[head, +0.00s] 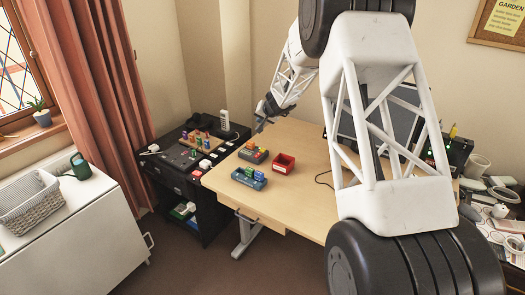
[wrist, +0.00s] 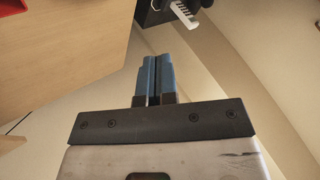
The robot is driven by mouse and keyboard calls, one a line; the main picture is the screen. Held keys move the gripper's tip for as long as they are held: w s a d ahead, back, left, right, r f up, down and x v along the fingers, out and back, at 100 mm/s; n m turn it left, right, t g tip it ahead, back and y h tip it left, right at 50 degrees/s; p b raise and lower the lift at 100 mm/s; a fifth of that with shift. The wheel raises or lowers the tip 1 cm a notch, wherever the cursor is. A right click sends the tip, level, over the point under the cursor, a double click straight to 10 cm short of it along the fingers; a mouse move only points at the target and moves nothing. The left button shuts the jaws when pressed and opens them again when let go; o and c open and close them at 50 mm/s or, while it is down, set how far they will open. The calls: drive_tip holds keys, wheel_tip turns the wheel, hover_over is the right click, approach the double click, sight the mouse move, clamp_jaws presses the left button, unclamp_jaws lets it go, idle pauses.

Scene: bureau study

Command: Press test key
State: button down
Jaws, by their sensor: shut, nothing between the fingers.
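My gripper (head: 262,121) is at the back edge of the desk, above it or just beyond it. In the wrist view its two blue fingers (wrist: 155,62) are together, with nothing between them. A white upright device (head: 225,121) stands at the back of a black cabinet (head: 176,163), left of my gripper. What looks like the same white device shows at the top of the wrist view (wrist: 185,14), beyond the fingertips and apart from them. No key marked as a test key can be made out at this size.
The wooden desk (head: 300,140) holds a red bin (head: 284,164), a blue tray with blocks (head: 249,178) and a grey tray with blocks (head: 253,154). Coloured pegs (head: 198,143) stand on the black cabinet. A dark monitor (head: 398,115) is at the right, partly behind my arm.

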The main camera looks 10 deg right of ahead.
drive_tip(key=m, duration=0.1)
hover_over(263, 150)
wheel_tip(263, 150, down, 8)
drive_tip(key=shift+w+d+t+h, duration=0.25)
drive_tip(key=shift+t+h, duration=0.05)
drive_tip(key=shift+h, duration=0.1)
drive_tip(key=shift+f, duration=0.1)
drive_tip(key=shift+f, duration=4.25)
drive_tip(key=shift+f, duration=1)
drive_tip(key=shift+r, duration=0.95)
idle(0.4)
